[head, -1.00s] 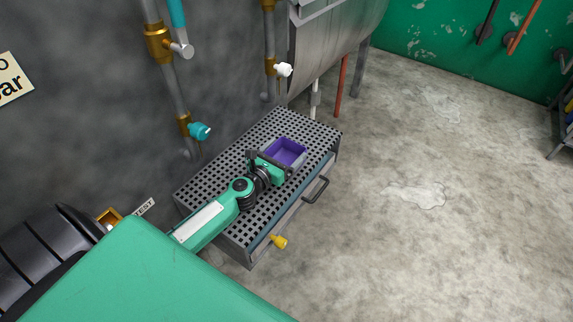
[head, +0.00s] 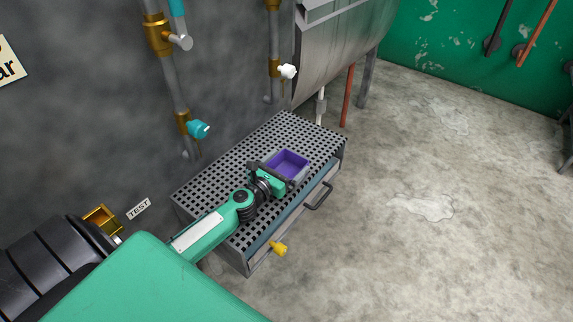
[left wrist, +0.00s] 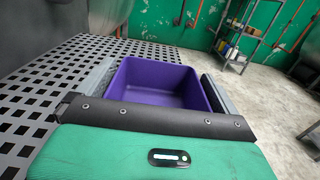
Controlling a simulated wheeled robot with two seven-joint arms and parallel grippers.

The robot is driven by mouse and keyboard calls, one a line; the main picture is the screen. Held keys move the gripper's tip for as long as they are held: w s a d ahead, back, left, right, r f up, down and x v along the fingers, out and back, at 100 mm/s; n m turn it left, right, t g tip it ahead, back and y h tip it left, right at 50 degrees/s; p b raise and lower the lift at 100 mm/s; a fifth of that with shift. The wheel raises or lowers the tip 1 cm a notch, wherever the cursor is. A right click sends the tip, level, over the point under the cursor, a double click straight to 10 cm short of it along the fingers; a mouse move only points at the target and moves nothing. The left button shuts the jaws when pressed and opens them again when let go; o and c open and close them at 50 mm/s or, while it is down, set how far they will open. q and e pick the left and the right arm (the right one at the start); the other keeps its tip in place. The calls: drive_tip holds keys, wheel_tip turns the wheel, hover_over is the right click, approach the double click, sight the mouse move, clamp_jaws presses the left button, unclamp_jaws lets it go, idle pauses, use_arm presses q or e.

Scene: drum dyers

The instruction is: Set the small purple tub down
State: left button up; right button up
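The small purple tub (head: 289,163) is an open, empty box over the far right part of a perforated metal grate (head: 232,163). My left gripper (head: 284,171) reaches it from the lower left, with its grey fingers along two opposite sides. In the left wrist view the tub (left wrist: 158,80) fills the space between the fingers, which appear to press on its sides. The tub looks level. Its underside is hidden, so I cannot tell whether it touches the grate. My right gripper is not in view.
The grate tops a low metal unit with a black handle (head: 319,196) and a yellow knob (head: 279,248) in front. Pipes with a teal valve (head: 198,129) run up the wall behind. A steel vessel (head: 337,45) stands beyond. Much of the grate is bare.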

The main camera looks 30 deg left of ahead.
use_arm(q)
drive_tip(key=shift+r, duration=0.15)
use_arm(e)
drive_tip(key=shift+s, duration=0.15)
use_arm(q)
drive_tip(key=shift+s, duration=0.25)
drive_tip(key=s, duration=0.5)
drive_tip(key=shift+s+a, duration=0.25)
drive_tip(key=shift+s, duration=0.05)
drive_tip(key=s, duration=0.4)
drive_tip(key=shift+s+a+b, duration=0.2)
drive_tip(key=shift+s+b, duration=0.1)
drive_tip(key=shift+b, duration=0.05)
drive_tip(key=shift+s, duration=0.65)
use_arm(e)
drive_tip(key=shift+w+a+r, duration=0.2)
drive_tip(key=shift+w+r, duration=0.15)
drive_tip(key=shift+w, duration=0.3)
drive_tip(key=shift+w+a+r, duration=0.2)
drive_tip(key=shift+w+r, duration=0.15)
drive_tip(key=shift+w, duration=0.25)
